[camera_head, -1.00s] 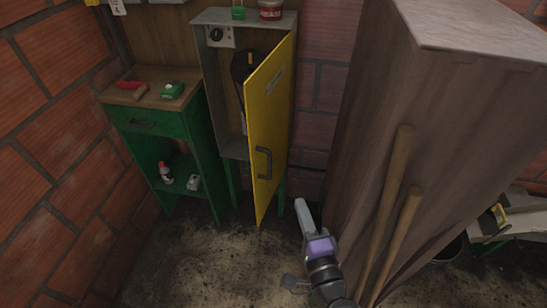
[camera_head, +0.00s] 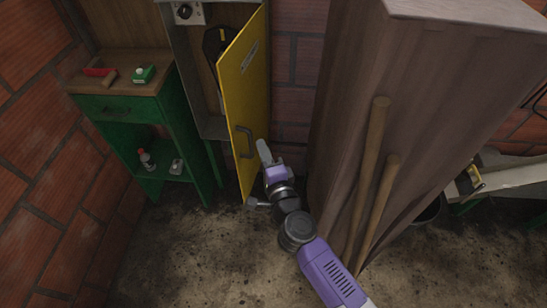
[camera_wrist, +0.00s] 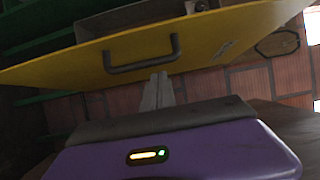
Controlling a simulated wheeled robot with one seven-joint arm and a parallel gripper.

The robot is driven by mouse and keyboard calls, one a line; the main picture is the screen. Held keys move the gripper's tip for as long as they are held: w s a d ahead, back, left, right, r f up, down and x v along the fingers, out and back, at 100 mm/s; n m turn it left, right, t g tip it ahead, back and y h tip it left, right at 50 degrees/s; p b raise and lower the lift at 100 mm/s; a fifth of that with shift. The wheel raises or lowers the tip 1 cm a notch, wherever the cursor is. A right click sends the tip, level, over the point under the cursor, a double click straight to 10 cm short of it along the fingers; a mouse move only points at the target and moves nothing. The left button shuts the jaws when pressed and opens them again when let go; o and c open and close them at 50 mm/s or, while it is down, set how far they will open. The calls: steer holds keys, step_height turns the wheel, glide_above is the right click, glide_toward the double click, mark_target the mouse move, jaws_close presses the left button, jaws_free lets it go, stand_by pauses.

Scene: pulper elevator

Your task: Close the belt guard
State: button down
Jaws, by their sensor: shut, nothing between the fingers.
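The belt guard is a yellow door (camera_head: 243,95) on a grey cabinet (camera_head: 212,127), and it stands swung open toward me. It has a dark bar handle (camera_head: 245,142) low on its outer face. A black belt part (camera_head: 212,45) shows inside the cabinet behind the door. My gripper (camera_head: 264,152) is shut and empty, just right of the handle in the head view. In the wrist view my shut fingers (camera_wrist: 158,90) point toward the yellow door (camera_wrist: 95,70), close below the handle (camera_wrist: 141,65). I cannot tell whether they touch the door.
A green workbench (camera_head: 125,109) with small items stands left of the cabinet. A tall brown wooden cabinet (camera_head: 400,100) stands close right of my arm, with two wooden poles (camera_head: 372,140) leaning on it. The dirt floor (camera_head: 190,260) in front is open.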

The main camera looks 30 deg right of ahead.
steer(key=shift+w+a, duration=0.35)
steer(key=shift+w, duration=0.25)
steer(key=shift+a, duration=0.1)
